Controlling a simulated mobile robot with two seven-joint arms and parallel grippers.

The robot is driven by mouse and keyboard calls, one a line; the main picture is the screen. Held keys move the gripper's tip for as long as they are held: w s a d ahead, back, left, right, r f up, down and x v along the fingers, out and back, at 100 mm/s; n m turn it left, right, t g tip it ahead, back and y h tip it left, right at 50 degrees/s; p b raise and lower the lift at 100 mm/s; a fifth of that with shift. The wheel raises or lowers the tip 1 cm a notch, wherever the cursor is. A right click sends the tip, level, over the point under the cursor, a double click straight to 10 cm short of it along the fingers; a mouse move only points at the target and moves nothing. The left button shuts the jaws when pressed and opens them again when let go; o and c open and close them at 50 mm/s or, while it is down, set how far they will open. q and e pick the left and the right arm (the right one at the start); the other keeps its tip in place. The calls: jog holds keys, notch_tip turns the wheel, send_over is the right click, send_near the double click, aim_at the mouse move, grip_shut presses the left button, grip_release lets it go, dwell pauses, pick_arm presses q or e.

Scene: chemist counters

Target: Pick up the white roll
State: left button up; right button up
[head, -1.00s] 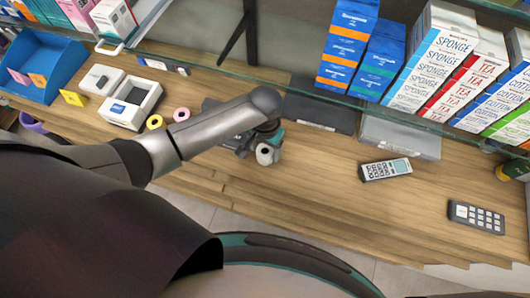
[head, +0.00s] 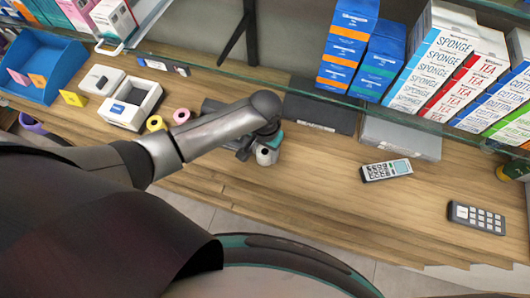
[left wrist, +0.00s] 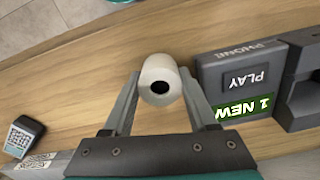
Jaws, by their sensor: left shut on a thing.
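Whether the roll still touches the wooden counter (head: 300,190) is hard to tell. My right gripper is in neither view.
A dark phone box (left wrist: 240,75) lies close beside the roll. Yellow (head: 156,123) and pink (head: 181,116) rolls stand left of my arm. A card terminal (head: 386,170) and a keypad (head: 477,217) lie right. A glass shelf with boxes overhangs the counter's back.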

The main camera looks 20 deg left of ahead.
pick_arm(q)
jog(key=shift+r, duration=0.15)
notch_tip(320, 180, up, 20)
jog(key=p, duration=0.3)
jog(key=a+f+n+b, duration=0.2)
jog(key=a+f+b, duration=0.3)
jog(key=b, duration=1.6)
jog(key=shift+s+a+f+n+b, duration=0.25)
jog(key=shift+f+n+b, duration=0.1)
jog(key=shift+f, duration=0.95)
notch_tip(320, 180, up, 7)
jog(key=m+p, duration=0.3)
jog(key=p, duration=1.9)
send_over(265, 151)
jog(key=shift+r, duration=0.15)
